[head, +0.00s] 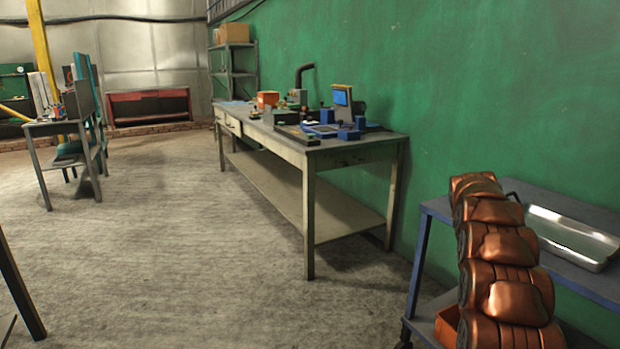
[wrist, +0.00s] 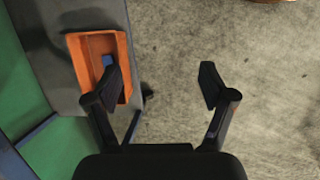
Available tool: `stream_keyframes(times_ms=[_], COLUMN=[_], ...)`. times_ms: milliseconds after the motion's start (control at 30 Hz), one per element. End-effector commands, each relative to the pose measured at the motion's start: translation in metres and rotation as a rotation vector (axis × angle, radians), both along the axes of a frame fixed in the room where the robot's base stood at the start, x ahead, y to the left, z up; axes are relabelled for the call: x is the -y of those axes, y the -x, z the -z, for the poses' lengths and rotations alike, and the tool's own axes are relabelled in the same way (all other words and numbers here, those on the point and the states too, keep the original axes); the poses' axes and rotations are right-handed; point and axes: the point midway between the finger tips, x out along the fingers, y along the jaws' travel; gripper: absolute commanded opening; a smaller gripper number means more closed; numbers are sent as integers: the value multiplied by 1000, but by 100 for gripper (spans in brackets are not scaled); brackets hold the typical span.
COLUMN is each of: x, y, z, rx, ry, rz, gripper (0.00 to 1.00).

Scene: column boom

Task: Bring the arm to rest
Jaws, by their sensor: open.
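My gripper (wrist: 160,86) shows in the wrist view with its two black fingers spread wide and nothing between them. Bare concrete floor lies below the gap. The left finger overlaps the edge of an orange bin (wrist: 88,45) in the picture; I cannot tell the height between them. The gripper is not visible in the head view. A copper-coloured jointed arm, which looks like mine, rises at the right of the head view, in front of a blue-framed cart (head: 590,285).
A metal tray (head: 572,238) lies on the cart's top. The orange bin sits on its lower shelf, partly hidden. A long workbench (head: 355,152) with tools stands along the green wall. A smaller table (head: 52,128) stands far left. The floor (head: 180,260) between is clear.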

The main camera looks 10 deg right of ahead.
Motion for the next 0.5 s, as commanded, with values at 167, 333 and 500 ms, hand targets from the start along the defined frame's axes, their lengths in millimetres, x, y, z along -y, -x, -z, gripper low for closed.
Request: stream_keyframes(times_ms=[167, 333, 500], x=[-43, -82, -120], y=[14, 32, 55], z=[-52, -90, -126], rx=[19, 39, 58], ry=[-3, -8, -15], rz=[14, 33, 55], gripper=[82, 82, 82])
